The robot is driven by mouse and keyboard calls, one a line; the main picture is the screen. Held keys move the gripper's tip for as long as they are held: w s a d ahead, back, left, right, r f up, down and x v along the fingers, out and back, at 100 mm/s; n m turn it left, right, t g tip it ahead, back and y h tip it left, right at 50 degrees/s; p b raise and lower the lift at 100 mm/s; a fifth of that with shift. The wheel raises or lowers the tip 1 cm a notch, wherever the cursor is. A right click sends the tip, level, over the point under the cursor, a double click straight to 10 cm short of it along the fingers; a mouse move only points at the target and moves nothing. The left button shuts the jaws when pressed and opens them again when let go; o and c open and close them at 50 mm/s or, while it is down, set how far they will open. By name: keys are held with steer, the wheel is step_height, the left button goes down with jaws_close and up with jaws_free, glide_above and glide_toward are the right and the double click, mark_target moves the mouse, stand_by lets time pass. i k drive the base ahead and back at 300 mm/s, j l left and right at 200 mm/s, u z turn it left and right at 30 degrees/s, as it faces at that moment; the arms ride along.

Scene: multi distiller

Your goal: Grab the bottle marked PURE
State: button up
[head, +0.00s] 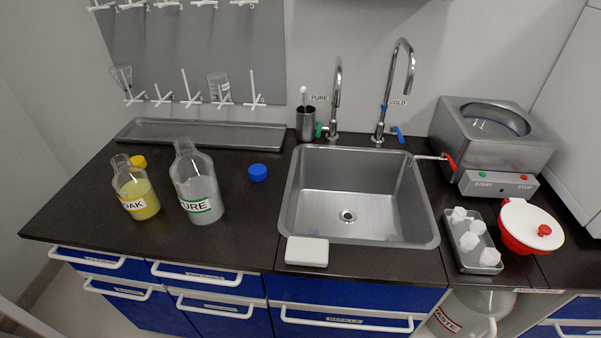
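The bottle marked PURE (199,184) stands upright and uncapped on the dark counter, left of the sink, in the head view. It is clear with greyish contents and a white label with green edging. A smaller bottle (136,188) with yellow liquid and a label ending in "OAK" stands close to its left. A blue cap (257,172) lies to the right of the PURE bottle, and a yellow cap (138,161) lies behind the yellow bottle. My gripper is not in view.
The steel sink (348,210) has two taps behind it. A metal tray (200,134) lies along the back wall under a peg rack (190,50). A white block (307,252) sits at the sink's front edge. A heater unit (490,140) stands right. The counter's front left is clear.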

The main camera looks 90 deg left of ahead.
mark_target(193, 175)
steer(key=u, duration=3.7)
steer(key=j+u, duration=0.35)
steer(key=k+j+u, duration=0.1)
steer(key=j+u, duration=0.25)
steer(key=j, duration=0.55)
